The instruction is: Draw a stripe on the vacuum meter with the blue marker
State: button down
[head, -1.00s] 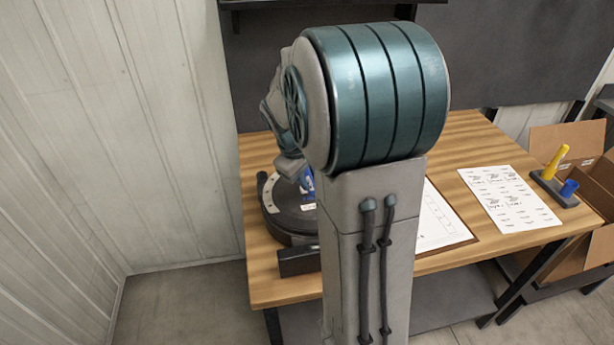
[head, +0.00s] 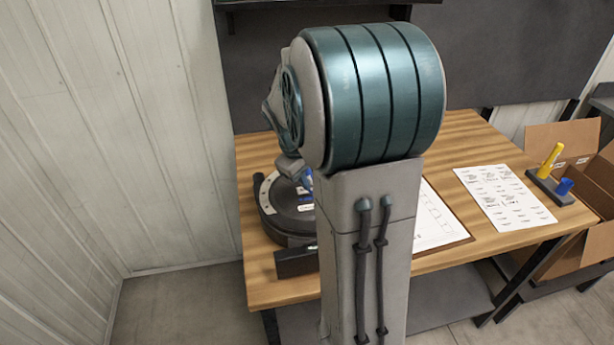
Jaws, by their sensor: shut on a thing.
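The seed meter, a dark round housing (head: 286,222) with a pale scale along its left rim, stands on the left part of the wooden table. My gripper (head: 300,178) is over its right side, mostly hidden behind my arm. It is shut on the blue marker (head: 307,181), of which only a small blue part shows. I cannot tell whether the marker's tip touches the meter, or see any stripe. The dark stand (head: 549,188) at the table's right holds an upright yellow marker (head: 551,155) and a short blue piece (head: 565,186), which looks like a cap.
A printed sheet (head: 503,197) lies left of the stand. A clipboard with paper (head: 436,220) is partly hidden behind my arm. A dark bar (head: 291,263) lies in front of the meter. An open cardboard box (head: 590,190) stands at the right, a pale wall (head: 110,130) at the left.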

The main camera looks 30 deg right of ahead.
jog(key=shift+s+d, duration=0.15)
jog(key=shift+d, duration=0.25)
dwell(0.3)
jog(key=shift+r, duration=0.15)
jog(key=shift+r+p, duration=2.35)
jog(key=shift+r, duration=0.55)
